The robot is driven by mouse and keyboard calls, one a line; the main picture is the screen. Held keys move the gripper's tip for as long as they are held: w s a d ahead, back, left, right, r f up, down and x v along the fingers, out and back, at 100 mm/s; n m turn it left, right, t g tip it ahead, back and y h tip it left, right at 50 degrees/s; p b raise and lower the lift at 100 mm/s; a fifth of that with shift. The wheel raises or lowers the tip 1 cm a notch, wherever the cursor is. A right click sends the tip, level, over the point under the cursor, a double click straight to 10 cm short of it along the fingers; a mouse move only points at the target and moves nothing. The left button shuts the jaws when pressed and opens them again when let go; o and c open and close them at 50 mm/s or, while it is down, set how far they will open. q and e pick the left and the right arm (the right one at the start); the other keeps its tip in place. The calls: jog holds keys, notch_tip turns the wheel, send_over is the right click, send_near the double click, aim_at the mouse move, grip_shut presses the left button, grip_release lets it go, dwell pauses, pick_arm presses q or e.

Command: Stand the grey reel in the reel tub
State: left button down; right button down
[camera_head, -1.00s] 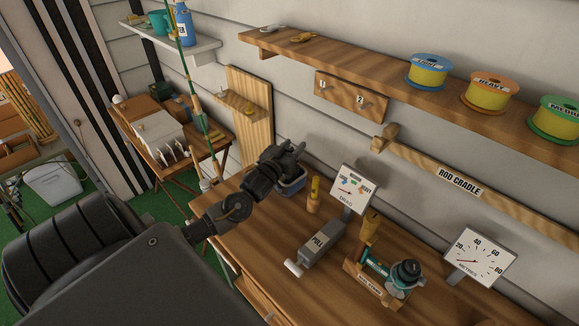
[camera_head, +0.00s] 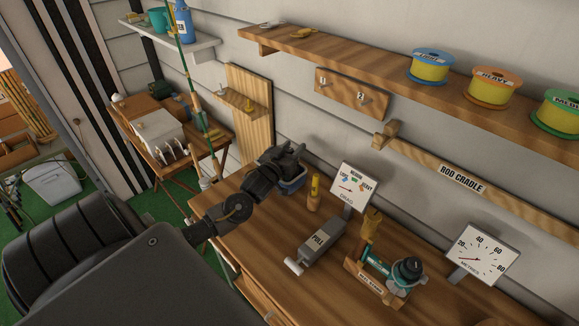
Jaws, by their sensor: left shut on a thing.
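My left gripper (camera_head: 290,156) is over the back left part of the wooden workbench, shut on a dark thing that hardly stands out from its fingers; it looks to be the grey reel. A small blue-grey tub (camera_head: 293,187), likely the reel tub, shows just below and behind the gripper, partly hidden by it. I cannot tell whether the held thing is inside the tub or above it. My right gripper is not in view.
On the bench (camera_head: 260,228) stand a grey PULL device (camera_head: 322,240), a drag gauge (camera_head: 351,187), a yellow-handled tool (camera_head: 314,193), a teal reel on a wooden stand (camera_head: 385,272) and a metres gauge (camera_head: 481,254). A wall shelf (camera_head: 380,60) holds line spools.

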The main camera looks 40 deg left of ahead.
pick_arm(q)
jog(key=shift+f, duration=0.4)
jog(key=c, duration=0.7)
grip_release()
jog(key=shift+o, duration=0.2)
jog(key=o, duration=0.6)
jog(key=shift+s+d+r+p, duration=0.15)
jog(key=shift+s+r+p, duration=0.25)
jog(key=shift+s, duration=0.15)
jog(key=s+p, duration=0.1)
jog(key=s+r+p, duration=0.1)
jog(key=s+p, duration=0.1)
jog(key=s, duration=0.1)
jog(key=shift+d+r, duration=0.15)
jog(key=shift+d, duration=0.15)
